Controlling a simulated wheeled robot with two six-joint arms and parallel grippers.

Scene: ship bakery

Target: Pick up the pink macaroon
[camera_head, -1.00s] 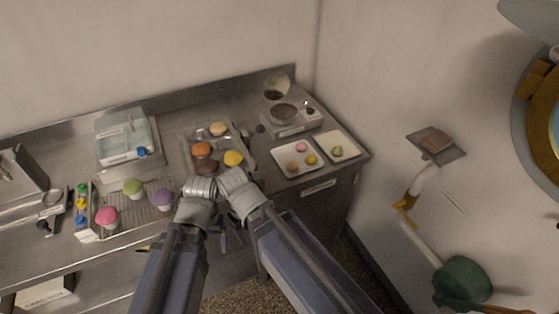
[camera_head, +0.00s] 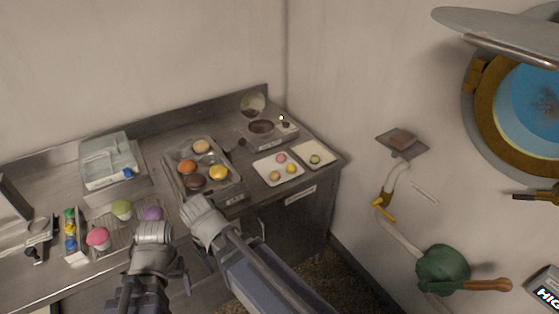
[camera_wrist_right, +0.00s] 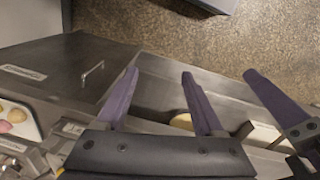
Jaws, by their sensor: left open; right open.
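The pink macaroon (camera_head: 281,158) lies on a white square plate (camera_head: 260,170) at the right end of the steel counter, with yellow and orange-tan macaroons beside it. In the right wrist view, part of this plate with a few macaroons shows at the left edge. My left gripper (camera_head: 184,280) is low in front of the counter, open and empty, partly hidden by its wrist. My right gripper (camera_wrist_right: 160,75) is open and empty; the right arm's wrist covers it in the head view. Both are apart from the macaroon.
A second white plate (camera_head: 329,162) with a green macaroon stands to the right. A metal tray (camera_head: 235,187) of larger macaroons is left of the plate. A scale (camera_head: 285,134) stands behind. Coloured cupcakes stand at the left. Floor is clear right of the counter.

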